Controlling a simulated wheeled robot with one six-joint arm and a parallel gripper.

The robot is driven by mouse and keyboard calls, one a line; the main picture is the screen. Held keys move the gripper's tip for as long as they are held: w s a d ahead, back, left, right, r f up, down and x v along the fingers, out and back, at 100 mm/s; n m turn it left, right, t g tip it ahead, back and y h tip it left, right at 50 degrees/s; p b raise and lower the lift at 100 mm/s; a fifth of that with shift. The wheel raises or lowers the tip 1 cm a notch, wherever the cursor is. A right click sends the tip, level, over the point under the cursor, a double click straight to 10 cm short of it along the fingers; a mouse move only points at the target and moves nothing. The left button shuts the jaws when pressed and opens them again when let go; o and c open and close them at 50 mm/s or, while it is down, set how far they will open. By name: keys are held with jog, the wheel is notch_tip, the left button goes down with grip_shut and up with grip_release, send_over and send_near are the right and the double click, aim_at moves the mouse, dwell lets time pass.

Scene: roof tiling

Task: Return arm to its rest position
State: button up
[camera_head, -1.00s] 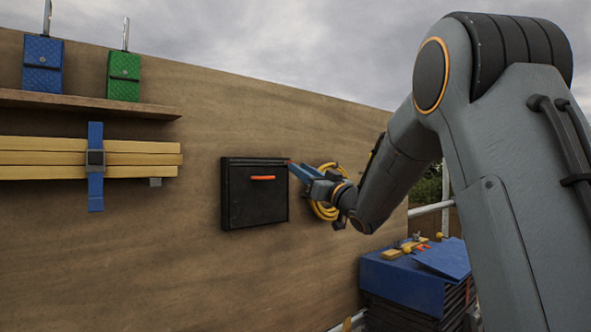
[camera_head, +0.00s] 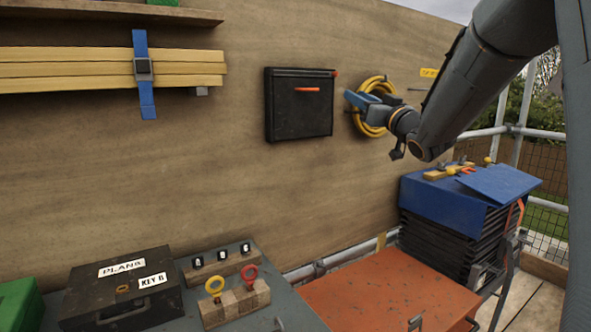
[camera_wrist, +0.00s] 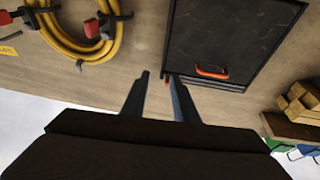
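My gripper (camera_head: 360,100) is in front of the plywood wall, between the black wall box and the coiled yellow hose. In the wrist view my gripper (camera_wrist: 157,76) shows two dark fingers with a gap between them and nothing held. The black wall box (camera_head: 299,112) has an orange handle and is shut. It also shows in the wrist view (camera_wrist: 225,40), with a small red piece at its corner behind the fingers. My fingers look apart from the box, though the exact distance is unclear.
The yellow hose (camera_head: 378,130) hangs behind my wrist. Below are a black lockbox (camera_head: 122,312), a block with yellow and red keys, an orange surface (camera_head: 385,300) and a blue-topped stack (camera_head: 430,200). Strapped yellow planks (camera_head: 60,70) hang at left. Open space lies before the wall.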

jog(key=s+d+f+m+g+h+p, duration=0.15)
jog(key=s+f+g+h, duration=0.35)
jog(key=f, duration=0.8)
jog(key=s+d+f+m+g+h+p, duration=0.1)
jog(key=s+f+m+g+h, duration=0.25)
jog(key=s+f, duration=0.6)
jog(key=s+a+f+g, duration=0.1)
jog(key=s+f+g, duration=0.2)
jog(key=s, duration=0.6)
jog(key=s+a+f+g, duration=0.2)
jog(key=s+f+g, duration=0.2)
jog(key=s+f, duration=0.3)
jog(key=s+a+f+g+p, duration=0.1)
jog(key=s+f+g, duration=0.3)
jog(key=s, duration=0.8)
jog(key=shift+a+f+n, duration=0.25)
jog(key=shift+f+n, duration=0.15)
jog(key=shift+f, duration=0.05)
